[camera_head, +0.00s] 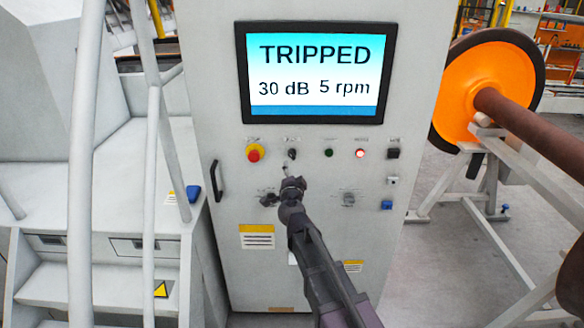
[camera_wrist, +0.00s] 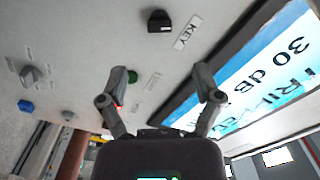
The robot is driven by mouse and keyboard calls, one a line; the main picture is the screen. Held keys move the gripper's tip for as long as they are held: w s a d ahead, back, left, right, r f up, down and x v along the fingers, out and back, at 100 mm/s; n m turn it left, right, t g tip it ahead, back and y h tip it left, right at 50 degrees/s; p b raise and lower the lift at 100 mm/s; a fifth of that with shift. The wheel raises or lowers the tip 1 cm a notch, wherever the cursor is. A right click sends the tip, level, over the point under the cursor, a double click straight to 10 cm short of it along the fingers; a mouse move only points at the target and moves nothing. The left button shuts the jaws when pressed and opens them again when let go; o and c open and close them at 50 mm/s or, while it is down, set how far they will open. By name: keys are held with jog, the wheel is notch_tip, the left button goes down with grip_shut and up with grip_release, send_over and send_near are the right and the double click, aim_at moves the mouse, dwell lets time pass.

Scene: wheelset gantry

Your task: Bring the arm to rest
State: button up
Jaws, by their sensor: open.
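My gripper (camera_head: 287,178) is in front of the grey control cabinet (camera_head: 230,100), just below the dark key switch (camera_head: 292,154) in the head view. My arm reaches up to it from the lower right. In the wrist view my gripper (camera_wrist: 162,82) has its two fingers spread wide apart with nothing between them. The key switch (camera_wrist: 159,20) shows beyond the fingers, with a KEY label beside it. I cannot tell how close the fingertips are to the panel.
The screen (camera_head: 315,72) reads TRIPPED, 30 dB, 5 rpm. A red emergency button (camera_head: 254,153), a green button (camera_head: 328,153) and a lit red lamp (camera_head: 360,154) line the panel. White rails (camera_head: 150,150) stand left; an orange wheel (camera_head: 480,90) on a stand is right.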

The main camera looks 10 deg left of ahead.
jog(key=shift+s+d, duration=0.15)
jog(key=shift+s, duration=0.35)
jog(key=s+d+f+n+g+y, duration=0.1)
jog(key=s+d+f+n+g, duration=0.5)
jog(key=d, duration=0.3)
jog(key=s+d+f+n+g+y, duration=0.1)
jog(key=s+d+f+n+g, duration=0.35)
jog(key=d+f, duration=0.4)
jog(key=s+d+f+g+h, duration=0.2)
jog(key=s+d, duration=0.4)
jog(key=d, duration=0.3)
jog(key=s+d+f+m+g+h, duration=0.1)
jog(key=s+d+g+h, duration=0.3)
jog(key=d, duration=0.6)
jog(key=shift+s+d+f+g, duration=0.15)
jog(key=shift+s+f+g, duration=0.35)
jog(key=shift+s, duration=0.45)
